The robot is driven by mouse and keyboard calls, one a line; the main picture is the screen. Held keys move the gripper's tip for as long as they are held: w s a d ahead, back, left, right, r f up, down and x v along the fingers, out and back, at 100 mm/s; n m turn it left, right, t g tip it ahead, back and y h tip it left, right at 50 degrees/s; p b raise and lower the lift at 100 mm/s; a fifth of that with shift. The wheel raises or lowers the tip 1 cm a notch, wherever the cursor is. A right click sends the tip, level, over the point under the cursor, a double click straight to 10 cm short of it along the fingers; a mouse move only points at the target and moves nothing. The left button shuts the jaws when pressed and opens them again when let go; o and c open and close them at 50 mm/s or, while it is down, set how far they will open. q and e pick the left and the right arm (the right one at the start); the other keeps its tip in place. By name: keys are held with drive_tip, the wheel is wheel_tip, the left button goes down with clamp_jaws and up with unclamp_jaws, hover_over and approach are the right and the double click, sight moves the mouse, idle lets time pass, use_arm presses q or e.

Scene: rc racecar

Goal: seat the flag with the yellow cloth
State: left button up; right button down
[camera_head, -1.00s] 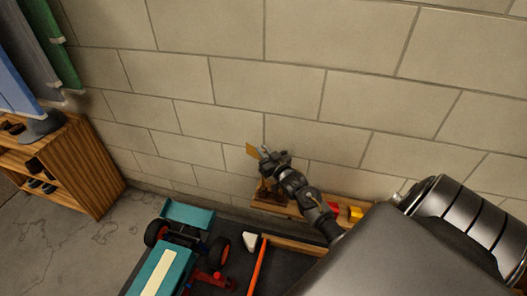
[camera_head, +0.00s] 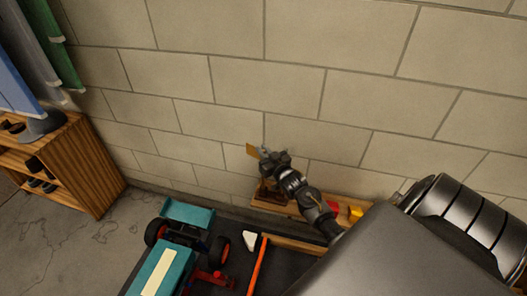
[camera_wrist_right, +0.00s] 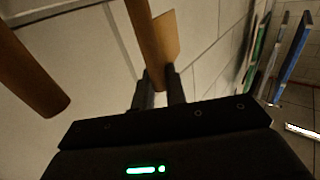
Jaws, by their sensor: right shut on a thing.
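The flag's small yellow cloth (camera_head: 252,151) shows in the head view just left of my right gripper (camera_head: 265,156), in front of the block wall. In the right wrist view my right gripper (camera_wrist_right: 160,88) is shut on the flag's brown pole (camera_wrist_right: 149,40), with the cloth (camera_wrist_right: 170,35) beside it. Below the gripper in the head view is a wooden stand (camera_head: 268,190) on a shelf or ledge. The pole's lower end and any seat are hidden or too small to tell. My left gripper is not in view.
A second brown rod (camera_wrist_right: 28,72) stands left of the gripper in the wrist view. A teal racecar (camera_head: 165,270) sits at lower left on a dark surface, near an orange bar (camera_head: 258,265). Red and yellow items (camera_head: 354,212) lie right of my wrist. A wooden cabinet (camera_head: 75,165) stands at left.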

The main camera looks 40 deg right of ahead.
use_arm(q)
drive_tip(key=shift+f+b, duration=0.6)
use_arm(e)
drive_tip(key=shift+f, duration=0.9)
drive_tip(key=c, duration=1.3)
unclamp_jaws()
drive_tip(key=shift+c, duration=0.2)
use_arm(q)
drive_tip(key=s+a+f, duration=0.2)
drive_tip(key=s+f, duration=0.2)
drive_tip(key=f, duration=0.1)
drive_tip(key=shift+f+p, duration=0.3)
use_arm(e)
drive_tip(key=s+a, duration=0.1)
drive_tip(key=s, duration=0.9)
drive_tip(key=shift+s+a+r, duration=0.15)
drive_tip(key=shift+s+a, duration=0.1)
drive_tip(key=shift+s, duration=0.1)
